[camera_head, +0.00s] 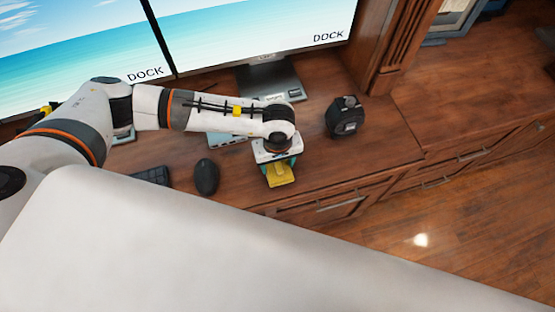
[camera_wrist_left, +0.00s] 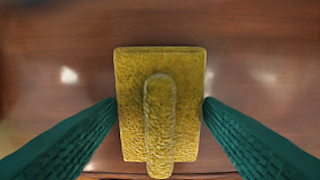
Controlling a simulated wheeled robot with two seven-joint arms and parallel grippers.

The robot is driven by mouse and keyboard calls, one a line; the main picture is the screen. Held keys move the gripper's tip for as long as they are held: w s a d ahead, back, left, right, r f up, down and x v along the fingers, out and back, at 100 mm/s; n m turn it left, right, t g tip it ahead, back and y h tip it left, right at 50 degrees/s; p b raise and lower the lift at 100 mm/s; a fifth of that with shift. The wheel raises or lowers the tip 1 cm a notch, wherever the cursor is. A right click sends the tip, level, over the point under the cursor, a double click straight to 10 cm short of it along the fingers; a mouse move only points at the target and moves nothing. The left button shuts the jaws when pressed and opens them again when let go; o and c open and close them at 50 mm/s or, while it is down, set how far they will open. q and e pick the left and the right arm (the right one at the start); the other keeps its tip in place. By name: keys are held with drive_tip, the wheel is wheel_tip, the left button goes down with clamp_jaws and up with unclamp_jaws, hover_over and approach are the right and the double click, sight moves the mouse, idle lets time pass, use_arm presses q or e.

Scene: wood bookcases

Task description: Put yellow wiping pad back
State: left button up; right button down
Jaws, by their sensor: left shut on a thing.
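The yellow wiping pad (camera_wrist_left: 130,80) is a rectangular pad with a raised rounded handle along its middle. In the left wrist view it sits between the two green fingers of my left gripper (camera_wrist_left: 160,108), which touch its sides. In the head view my left gripper (camera_head: 277,163) is over the front edge of the wood desk (camera_head: 235,184), shut on the yellow pad, which shows below it (camera_head: 281,178). My right gripper is not in view.
A black mouse (camera_head: 206,177) and a dark keyboard (camera_head: 153,175) lie left of the gripper. A black box-like object (camera_head: 346,117) stands to the right. Two monitors (camera_head: 265,32) stand behind. Bare desk lies right of the black object.

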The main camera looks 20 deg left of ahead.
use_arm(q)
drive_tip(key=o, duration=0.9)
wheel_tip(320, 180, up, 12)
drive_tip(key=shift+r+b, duration=0.1)
drive_tip(key=shift+b, duration=0.65)
